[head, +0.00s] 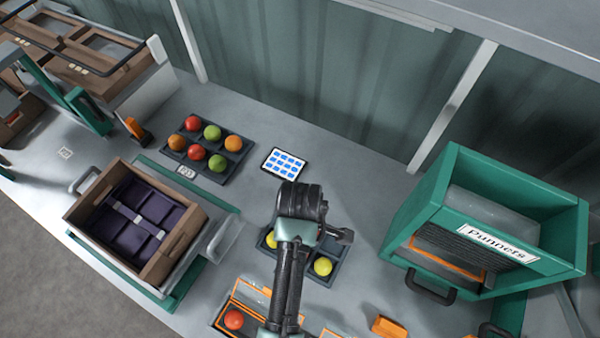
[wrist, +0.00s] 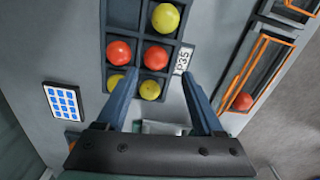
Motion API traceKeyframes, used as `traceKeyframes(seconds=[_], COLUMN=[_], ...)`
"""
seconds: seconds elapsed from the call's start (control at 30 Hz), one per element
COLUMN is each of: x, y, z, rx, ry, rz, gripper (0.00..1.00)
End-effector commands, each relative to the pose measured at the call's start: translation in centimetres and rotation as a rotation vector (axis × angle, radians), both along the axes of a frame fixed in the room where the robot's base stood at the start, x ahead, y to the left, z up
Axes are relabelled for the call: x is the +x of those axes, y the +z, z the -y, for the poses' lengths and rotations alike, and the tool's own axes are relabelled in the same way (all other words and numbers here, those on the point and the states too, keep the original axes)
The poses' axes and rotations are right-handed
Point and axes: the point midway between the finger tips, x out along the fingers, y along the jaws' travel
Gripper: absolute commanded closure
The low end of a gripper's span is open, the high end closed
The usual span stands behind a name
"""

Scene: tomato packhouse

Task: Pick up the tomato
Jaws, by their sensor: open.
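My gripper (wrist: 158,74) is open and empty, its two fingers spread over a dark tray (wrist: 123,14) of tomatoes in the wrist view. Between the fingers are a red tomato (wrist: 157,57) and a yellow tomato (wrist: 150,90) below it. Another red tomato (wrist: 119,52) sits left of them, and a yellow one (wrist: 165,18) at the top. One more yellow tomato (wrist: 116,83) is partly hidden by the left finger. In the head view my arm covers the tray's middle; a yellow tomato (head: 323,266) shows beside it. Contact cannot be told.
Another tray (head: 216,172) of red, green and orange tomatoes lies left, near a tablet (head: 284,162). A wooden crate (head: 186,247) stands at left. A green Punnets box (head: 430,200) stands at right. A red tomato (head: 233,320) lies in an orange-edged compartment at the front.

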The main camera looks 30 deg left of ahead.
Motion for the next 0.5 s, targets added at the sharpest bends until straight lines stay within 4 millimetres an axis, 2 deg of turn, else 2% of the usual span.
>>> traceKeyframes(seconds=[0.1, 0.33, 0.5], x=[0.0, 0.1, 0.3], y=[-1.5, -2.8, -4.9], z=[0.0, -0.1, -0.4], rx=[0.000, 0.000, 0.000], ry=[-0.002, -0.003, -0.003], rz=[0.000, 0.001, 0.000], gripper=[0.31, 0.31, 0.31])
